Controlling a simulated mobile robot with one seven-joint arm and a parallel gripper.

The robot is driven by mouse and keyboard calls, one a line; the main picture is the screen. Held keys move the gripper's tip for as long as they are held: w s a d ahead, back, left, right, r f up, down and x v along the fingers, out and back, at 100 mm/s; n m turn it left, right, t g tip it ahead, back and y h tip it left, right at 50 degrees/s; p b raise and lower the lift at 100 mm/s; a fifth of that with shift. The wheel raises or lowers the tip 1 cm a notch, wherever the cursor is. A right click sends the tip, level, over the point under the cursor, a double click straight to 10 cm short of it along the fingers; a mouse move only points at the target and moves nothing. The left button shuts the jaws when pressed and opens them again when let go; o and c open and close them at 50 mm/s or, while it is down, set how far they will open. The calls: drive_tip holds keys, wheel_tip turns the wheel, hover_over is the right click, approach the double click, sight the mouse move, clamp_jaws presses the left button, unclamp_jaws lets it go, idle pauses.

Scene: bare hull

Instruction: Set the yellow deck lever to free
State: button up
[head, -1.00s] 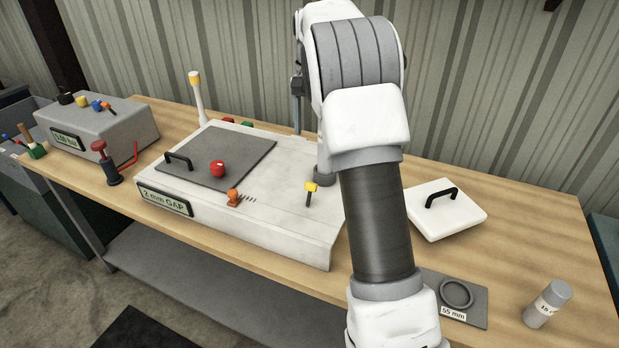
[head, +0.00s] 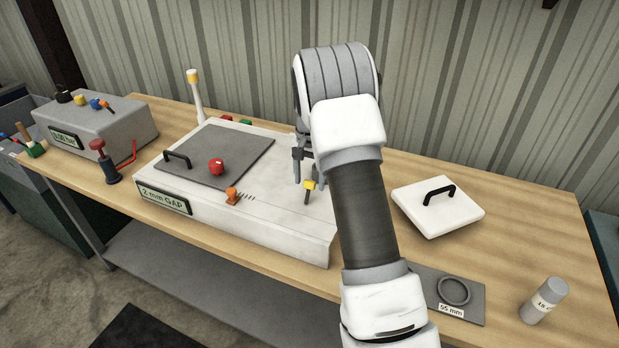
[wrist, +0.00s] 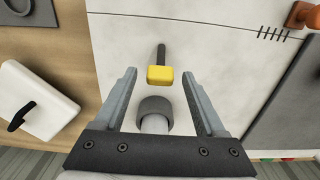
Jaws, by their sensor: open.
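The yellow deck lever (head: 309,187) stands on the right part of the white deck (head: 270,222), with a yellow head and a dark stem. In the wrist view the yellow lever (wrist: 160,75) lies ahead of my fingertips, roughly midway between their lines. My gripper (head: 307,178) is above the deck, close to the lever. A grey-capped white post (wrist: 154,112) shows between the fingers, nearer the palm. I cannot tell whether a finger touches the lever.
A white lid (head: 425,218) with a black handle lies to the right on the bench.

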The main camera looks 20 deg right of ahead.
clamp_jaws()
idle(0.4)
idle(1.0)
